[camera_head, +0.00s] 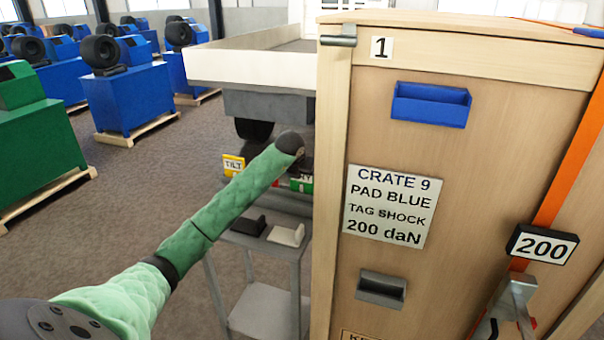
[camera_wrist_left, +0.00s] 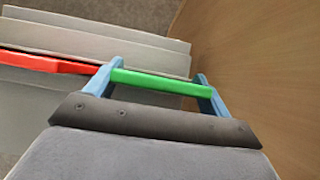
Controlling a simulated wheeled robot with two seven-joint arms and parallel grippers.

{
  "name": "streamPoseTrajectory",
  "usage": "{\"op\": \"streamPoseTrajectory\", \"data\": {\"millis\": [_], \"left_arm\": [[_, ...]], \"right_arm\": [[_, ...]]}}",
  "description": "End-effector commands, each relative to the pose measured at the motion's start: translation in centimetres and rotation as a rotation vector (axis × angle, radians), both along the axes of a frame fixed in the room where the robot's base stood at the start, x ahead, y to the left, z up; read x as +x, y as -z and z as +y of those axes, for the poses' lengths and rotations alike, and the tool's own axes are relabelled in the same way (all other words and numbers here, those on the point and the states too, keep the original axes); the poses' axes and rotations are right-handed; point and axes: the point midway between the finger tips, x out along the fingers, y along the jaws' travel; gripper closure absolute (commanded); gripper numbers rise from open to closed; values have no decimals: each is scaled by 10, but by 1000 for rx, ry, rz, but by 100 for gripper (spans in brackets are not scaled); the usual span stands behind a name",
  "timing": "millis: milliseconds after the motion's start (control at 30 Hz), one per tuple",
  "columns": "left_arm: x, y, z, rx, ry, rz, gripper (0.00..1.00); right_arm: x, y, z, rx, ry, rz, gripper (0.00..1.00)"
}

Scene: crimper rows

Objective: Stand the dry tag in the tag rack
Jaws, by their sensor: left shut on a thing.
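The dry tag (camera_head: 302,184) is green with white lettering, partly hidden behind my left wrist in the head view; only the end "RY" reads. In the left wrist view the green tag (camera_wrist_left: 160,82) shows edge-on between the blue fingers of my left gripper (camera_wrist_left: 158,74), which is shut on it. A yellow tag (camera_head: 233,165) reading "TILT" stands to its left. A red tag (camera_wrist_left: 40,62) lies left of the gripper in the wrist view. I cannot tell which grey part is the tag rack, or whether the green tag touches it. My right gripper is out of view.
A wooden crate (camera_head: 440,150) stands close on the right, with a blue bin (camera_head: 431,104), a label and an orange strap (camera_head: 568,175). A grey cart (camera_head: 262,308) carries a black block (camera_head: 248,226) and a white block (camera_head: 287,235). Blue machines (camera_head: 130,95) stand behind, left.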

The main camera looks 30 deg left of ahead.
Motion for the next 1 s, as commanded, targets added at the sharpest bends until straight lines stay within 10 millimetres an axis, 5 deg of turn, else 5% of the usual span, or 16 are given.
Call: {"op": "streamPoseTrajectory", "data": {"millis": [500, 533, 633, 1000], "left_arm": [[0, 7, 0, 0, 0, -1, 41], [0, 7, 0, 0, 0, -1, 17], [0, 6, 0, 0, 0, -1, 0], [-3, 2, 0, 1, 0, -3, 0]], "right_arm": [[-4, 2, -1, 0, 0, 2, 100], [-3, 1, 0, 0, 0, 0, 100], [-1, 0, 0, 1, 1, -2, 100], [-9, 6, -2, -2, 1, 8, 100]]}}
